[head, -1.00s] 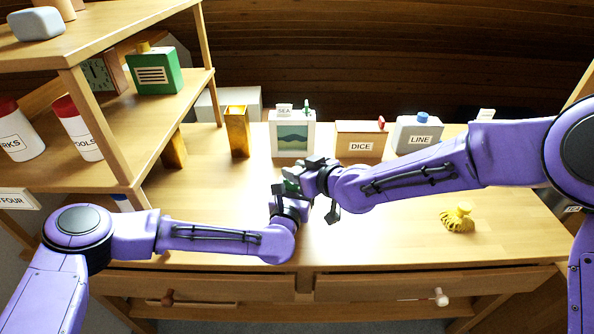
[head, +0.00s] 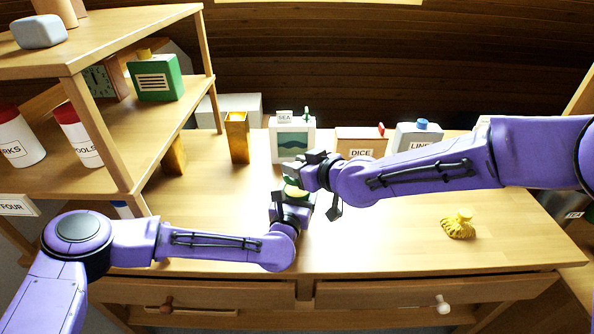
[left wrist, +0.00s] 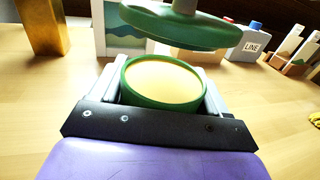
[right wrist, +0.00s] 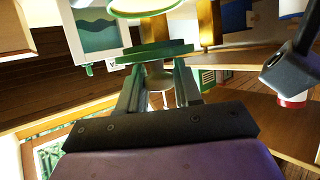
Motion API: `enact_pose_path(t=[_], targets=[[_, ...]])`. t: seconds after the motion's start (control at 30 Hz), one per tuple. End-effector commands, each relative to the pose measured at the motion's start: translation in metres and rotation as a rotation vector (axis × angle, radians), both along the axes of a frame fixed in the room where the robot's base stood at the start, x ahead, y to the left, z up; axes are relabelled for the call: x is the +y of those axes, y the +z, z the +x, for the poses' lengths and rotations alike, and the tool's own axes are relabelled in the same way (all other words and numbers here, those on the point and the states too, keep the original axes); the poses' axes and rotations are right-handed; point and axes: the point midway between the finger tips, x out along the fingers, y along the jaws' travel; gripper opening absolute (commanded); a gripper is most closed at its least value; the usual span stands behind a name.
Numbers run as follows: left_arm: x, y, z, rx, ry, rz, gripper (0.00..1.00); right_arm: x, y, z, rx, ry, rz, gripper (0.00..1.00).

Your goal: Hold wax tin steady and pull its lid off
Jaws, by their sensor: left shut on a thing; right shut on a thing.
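The wax tin (left wrist: 165,84) is green and round, with pale yellow wax showing inside its open top. My left gripper (head: 293,203) is shut around the tin's sides and holds it upright above the bench. The green lid (left wrist: 172,28) is clear of the tin, slightly tilted above it with a gap between. My right gripper (head: 305,172) is shut on the lid; its fingers are at the lid's knob in the right wrist view, where the lid's edge (right wrist: 155,52) shows. In the head view the grippers hide most of the tin and lid.
Behind stand a sea picture box (head: 292,146), a DICE box (head: 361,143), a LINE bottle (head: 418,137) and a gold block (head: 237,138). A yellow knobbed object (head: 458,226) lies to the right. Shelves (head: 125,180) stand at left. The front benchtop is largely clear.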

Motion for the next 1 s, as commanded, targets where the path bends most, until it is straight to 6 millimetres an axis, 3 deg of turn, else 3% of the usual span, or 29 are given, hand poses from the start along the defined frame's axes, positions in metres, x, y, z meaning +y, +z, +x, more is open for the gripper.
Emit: enact_pose_path(t=[0.13,0.37,0.4,0.47,0.77,1.0], targets=[[0.000,-0.001,0.000,0.001,0.000,0.000,0.21,0.000,0.022,0.000,-0.003,0.000,0.001,0.00],[0.000,0.000,0.000,0.000,0.000,0.000,0.21,0.000,0.026,0.000,0.000,0.000,0.000,0.00],[0.000,0.000,0.000,0.000,0.000,0.000,0.79,0.000,0.026,0.000,0.000,0.000,0.000,0.00],[0.000,0.000,0.000,0.000,0.000,0.000,0.98,0.000,0.026,0.000,0.000,0.000,0.000,0.00],[0.002,-0.001,-0.006,0.000,0.000,0.000,1.00,0.000,0.024,0.000,-0.001,0.000,-0.001,0.00],[0.015,-0.003,-0.059,0.001,-0.002,-0.001,1.00,0.000,0.013,0.000,-0.001,0.000,-0.001,0.00]])
